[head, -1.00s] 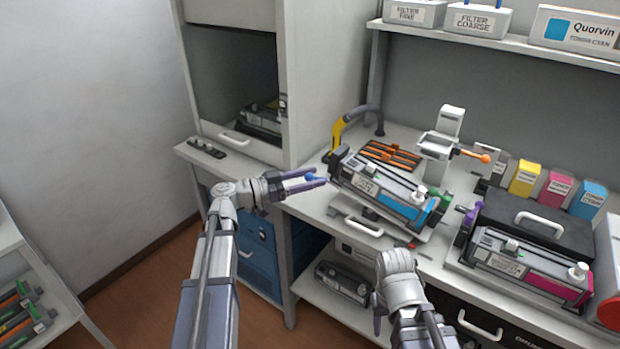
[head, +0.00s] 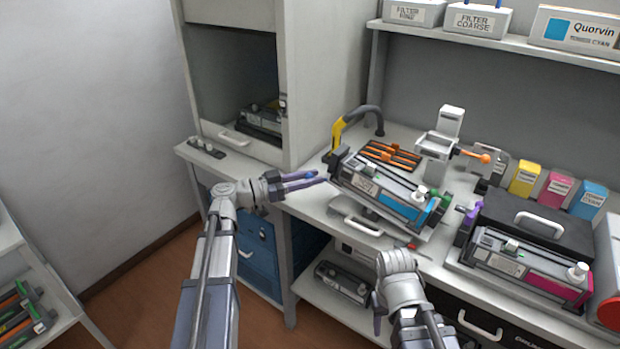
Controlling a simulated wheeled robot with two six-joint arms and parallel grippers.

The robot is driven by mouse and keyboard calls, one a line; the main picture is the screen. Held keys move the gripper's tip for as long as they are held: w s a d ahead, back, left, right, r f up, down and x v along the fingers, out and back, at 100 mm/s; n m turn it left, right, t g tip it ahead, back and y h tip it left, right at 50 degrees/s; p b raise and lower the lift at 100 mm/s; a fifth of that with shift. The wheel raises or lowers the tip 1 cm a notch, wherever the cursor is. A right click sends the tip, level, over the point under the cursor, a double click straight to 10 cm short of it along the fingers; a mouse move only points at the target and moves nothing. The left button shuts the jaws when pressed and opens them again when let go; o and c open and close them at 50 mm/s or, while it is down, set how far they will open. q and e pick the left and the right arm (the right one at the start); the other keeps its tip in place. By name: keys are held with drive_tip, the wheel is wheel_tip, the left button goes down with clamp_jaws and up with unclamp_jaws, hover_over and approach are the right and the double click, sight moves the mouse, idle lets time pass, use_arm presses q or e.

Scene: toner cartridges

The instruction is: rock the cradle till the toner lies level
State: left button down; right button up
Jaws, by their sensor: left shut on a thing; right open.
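The cradle holds a grey toner cartridge (head: 372,184) with a cyan panel on the worktop. The cartridge is tilted in the picture, its left end higher than its right. A small blue knob sits by its left end, now mostly hidden by my fingers. My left gripper (head: 305,180) is shut on this blue knob, coming in from the left. My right gripper (head: 378,312) is low, in front of the worktop's front edge, open and apart from the cradle. The toner inside the cartridge does not show.
A second cartridge with a magenta panel (head: 553,285) lies at right beside a black case (head: 525,222). An orange-handled device (head: 435,147) and an orange rack (head: 390,155) stand behind the cradle. A cabinet (head: 315,85) rises at left.

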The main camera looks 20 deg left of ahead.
idle(0.8)
use_arm(q)
drive_tip(key=f+n+b, duration=0.1)
drive_tip(key=f+b, duration=0.1)
drive_tip(key=b, duration=0.1)
drive_tip(key=f+n+t+b, duration=0.1)
drive_tip(key=f+b, duration=0.1)
drive_tip(key=b, duration=0.2)
drive_tip(key=f+n+t+h+b, duration=0.1)
drive_tip(key=f+b, duration=0.1)
drive_tip(key=b, duration=0.1)
drive_tip(key=shift+w+a+f+n+b, duration=0.15)
drive_tip(key=shift+a+f+n+b, duration=0.2)
drive_tip(key=shift+n+b, duration=0.05)
drive_tip(key=shift+f+n+b, duration=0.15)
drive_tip(key=shift+n+b, duration=0.15)
drive_tip(key=shift+b, duration=0.1)
drive_tip(key=c, duration=0.6)
unclamp_jaws()
drive_tip(key=shift+b+v, duration=0.8)
drive_tip(key=shift+v, duration=3.1)
